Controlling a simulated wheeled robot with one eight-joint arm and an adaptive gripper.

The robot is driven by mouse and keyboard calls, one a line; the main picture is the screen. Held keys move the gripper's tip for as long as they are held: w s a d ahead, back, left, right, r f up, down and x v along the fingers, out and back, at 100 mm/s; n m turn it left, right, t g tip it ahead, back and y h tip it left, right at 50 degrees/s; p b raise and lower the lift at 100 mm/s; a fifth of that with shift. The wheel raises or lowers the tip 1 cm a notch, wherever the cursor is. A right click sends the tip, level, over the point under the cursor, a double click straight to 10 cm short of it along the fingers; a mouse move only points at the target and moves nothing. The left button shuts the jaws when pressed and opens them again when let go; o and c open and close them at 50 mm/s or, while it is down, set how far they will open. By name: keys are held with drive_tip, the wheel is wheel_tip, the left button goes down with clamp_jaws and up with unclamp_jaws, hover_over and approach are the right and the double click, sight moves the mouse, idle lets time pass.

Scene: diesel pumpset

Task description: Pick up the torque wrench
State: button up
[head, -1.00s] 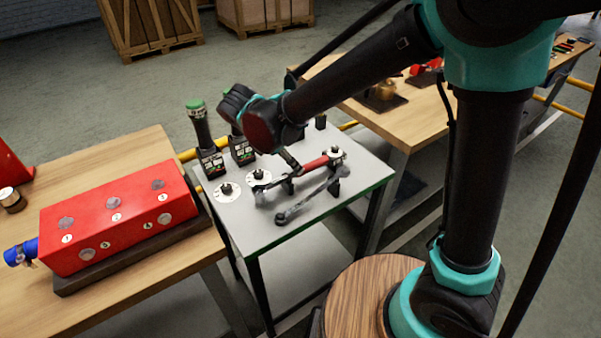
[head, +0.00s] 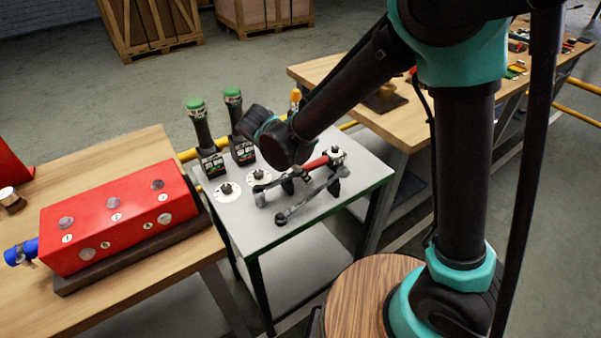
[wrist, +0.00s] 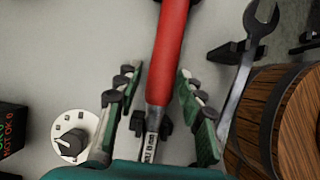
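The torque wrench has a red handle (head: 315,164) and a dark metal shaft, and it lies on supports on the small grey-white table. In the wrist view its red handle (wrist: 171,50) runs lengthwise, with the metal shaft below it between my fingers. My gripper (wrist: 157,112) is open, with one finger on each side of the wrench, apart from it. In the head view my wrist hangs over the wrench, and my fingers are mostly hidden.
A grey open-ended wrench (head: 310,198) lies beside the torque wrench, nearer the front edge; it also shows in the wrist view (wrist: 242,85). White dials (head: 227,191) and green-topped upright tools (head: 202,128) stand to the left. A red block (head: 120,225) sits on the left bench.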

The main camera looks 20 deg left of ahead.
clamp_jaws()
drive_tip(key=shift+r, duration=0.15)
wheel_tip(320, 180, up, 20)
idle(0.8)
drive_tip(key=shift+c, duration=2.4)
unclamp_jaws()
clamp_jaws()
